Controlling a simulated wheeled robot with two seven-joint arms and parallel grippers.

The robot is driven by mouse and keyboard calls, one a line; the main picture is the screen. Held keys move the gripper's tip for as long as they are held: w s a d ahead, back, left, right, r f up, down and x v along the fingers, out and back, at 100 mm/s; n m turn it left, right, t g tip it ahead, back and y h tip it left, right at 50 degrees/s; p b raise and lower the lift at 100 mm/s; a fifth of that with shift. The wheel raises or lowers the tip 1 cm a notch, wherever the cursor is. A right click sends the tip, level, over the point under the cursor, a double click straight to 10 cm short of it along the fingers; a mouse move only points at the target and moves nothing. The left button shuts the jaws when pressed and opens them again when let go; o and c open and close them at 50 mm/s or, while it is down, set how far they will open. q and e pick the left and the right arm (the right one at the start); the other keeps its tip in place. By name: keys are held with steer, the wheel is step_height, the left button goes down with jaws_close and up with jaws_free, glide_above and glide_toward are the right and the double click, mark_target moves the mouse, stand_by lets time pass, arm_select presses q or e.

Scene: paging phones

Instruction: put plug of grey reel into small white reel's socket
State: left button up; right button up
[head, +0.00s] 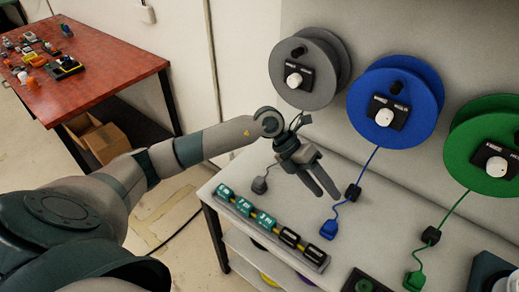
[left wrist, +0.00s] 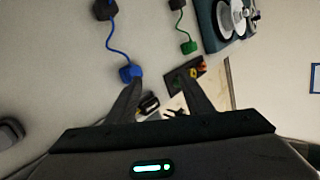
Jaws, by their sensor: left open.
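The grey reel (head: 334,52) hangs on the wall at the upper middle of the head view. Its dark grey plug (head: 260,185) lies on the white table below, left of my left gripper (head: 327,192). My left gripper is open and empty, its fingers pointing down over the table near the blue plug (head: 328,229). In the left wrist view my open fingers (left wrist: 160,88) show with the blue plug (left wrist: 130,73) just beyond them. A teal unit with white round parts (left wrist: 236,16) is at the top there; I cannot tell whether it is the small white reel. No socket is clear. My right gripper is not in view.
The blue reel (head: 391,86) and green reel (head: 486,130) hang to the right, with cords down to the table. The green plug (head: 414,280) lies at front right. A row of labelled blocks (head: 264,222) lines the table's front edge. A red table (head: 105,60) stands at far left.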

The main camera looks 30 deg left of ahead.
arm_select(q)
steer(key=w+a+n+g+y, duration=0.1)
steer(key=a+y, duration=0.8)
steer(key=a, duration=1.3)
steer(key=shift+w+a+n, duration=0.2)
steer(key=shift+w+n, duration=0.1)
steer(key=shift+w, duration=0.6)
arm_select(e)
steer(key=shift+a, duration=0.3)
arm_select(q)
steer(key=shift+f, duration=0.25)
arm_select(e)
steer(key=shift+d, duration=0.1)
